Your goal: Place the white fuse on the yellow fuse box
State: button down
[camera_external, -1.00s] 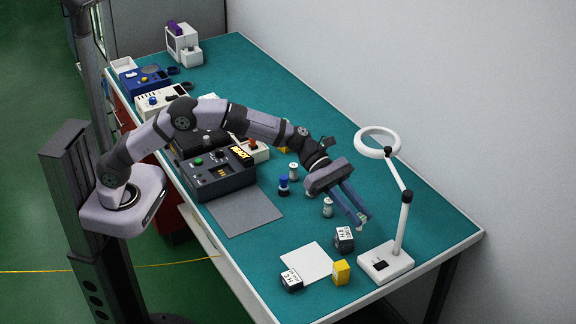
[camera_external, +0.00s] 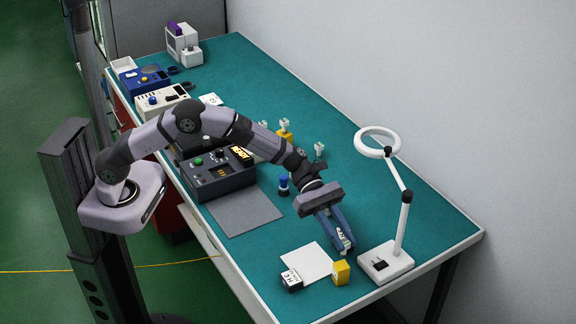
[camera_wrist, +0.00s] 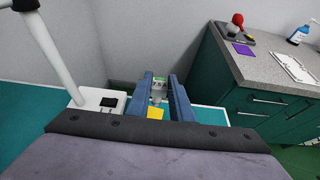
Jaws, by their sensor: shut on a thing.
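My gripper (camera_external: 345,248) points down, with its fingertips close behind and above the yellow fuse box (camera_external: 341,273) near the front of the bench. It is shut on a small pale piece, which looks like the white fuse (camera_wrist: 158,92), between its blue fingers in the wrist view. In the outside view the fingers mostly hide this piece. In the wrist view the yellow fuse box (camera_wrist: 155,113) shows just below the held fuse, between the fingers. I cannot tell whether the two touch; they look apart.
A white magnifier lamp (camera_external: 386,262) stands close right of the gripper. A white sheet (camera_external: 305,261) and a dark labelled box (camera_external: 291,281) lie to the left. A blue-topped fuse (camera_external: 283,183), a pale fuse (camera_external: 319,149) and another yellow box (camera_external: 286,138) stand farther back.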

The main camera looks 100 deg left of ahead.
jog(key=shift+f+p, duration=0.55)
jog(key=shift+f, duration=1.35)
jog(key=shift+f+b, duration=0.2)
jog(key=shift+b, duration=0.15)
jog(key=c, duration=1.6)
grip_release()
jog(key=shift+r, duration=0.15)
jog(key=shift+r+p, duration=0.15)
jog(key=shift+p, duration=0.3)
jog(key=shift+s+a+b, duration=0.2)
jog(key=shift+a+b, duration=0.1)
jog(key=b+v, duration=0.3)
jog(key=v, duration=0.8)
jog(key=shift+s+r, duration=0.15)
